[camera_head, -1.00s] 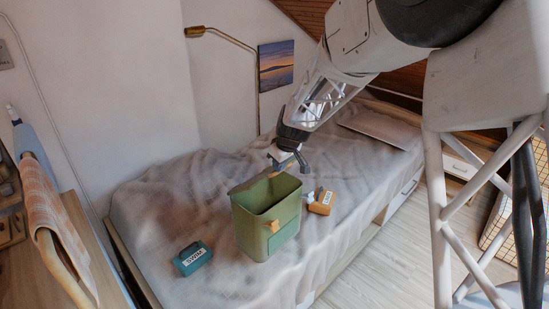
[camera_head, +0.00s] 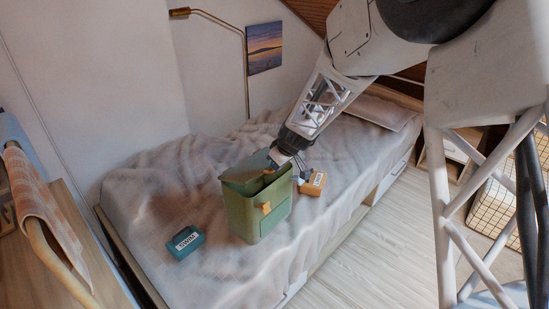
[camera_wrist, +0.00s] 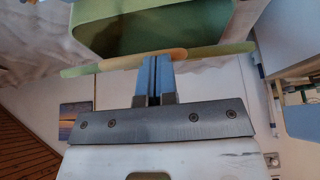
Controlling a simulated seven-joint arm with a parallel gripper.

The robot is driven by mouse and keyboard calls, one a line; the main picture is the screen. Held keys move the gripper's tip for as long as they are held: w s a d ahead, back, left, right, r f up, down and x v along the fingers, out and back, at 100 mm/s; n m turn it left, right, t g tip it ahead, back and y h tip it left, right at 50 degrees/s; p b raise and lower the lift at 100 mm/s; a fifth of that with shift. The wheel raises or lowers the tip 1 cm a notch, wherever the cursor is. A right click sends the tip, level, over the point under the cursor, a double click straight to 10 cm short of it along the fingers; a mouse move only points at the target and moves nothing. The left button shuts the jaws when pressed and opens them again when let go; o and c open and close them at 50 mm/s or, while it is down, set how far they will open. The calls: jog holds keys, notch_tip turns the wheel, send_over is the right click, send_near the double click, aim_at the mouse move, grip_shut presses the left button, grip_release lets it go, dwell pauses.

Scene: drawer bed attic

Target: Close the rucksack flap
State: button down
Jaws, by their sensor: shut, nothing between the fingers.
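The green rucksack (camera_head: 256,222) stands upright on the bed, with an orange buckle (camera_head: 265,208) on its front. Its flap (camera_head: 247,178) is raised at the back and leans over the mouth, which still shows open. My gripper (camera_head: 275,160) is shut and empty at the flap's upper edge, on the back right side. In the wrist view the shut fingers (camera_wrist: 153,78) point at the flap's edge-on green rim (camera_wrist: 215,50) and its orange strap (camera_wrist: 142,60). They look touching or nearly so. The green rucksack body (camera_wrist: 165,32) shows beyond.
An orange labelled box (camera_head: 312,184) lies close to the rucksack's right side, near my gripper. A teal labelled box (camera_head: 185,242) lies to its left on the rumpled grey bedding (camera_head: 150,190). A wall lamp (camera_head: 180,12) and picture (camera_head: 264,47) are behind.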

notch_tip(320, 180, down, 8)
jog(key=s+d, duration=0.1)
jog(key=shift+s+d, duration=0.2)
jog(key=shift+d, duration=0.1)
jog(key=shift+f, duration=0.1)
dwell(0.4)
jog(key=s+d+r, duration=0.6)
jog(key=r, duration=0.3)
jog(key=shift+d+r, duration=0.3)
jog(key=shift+d, duration=0.1)
dwell(0.5)
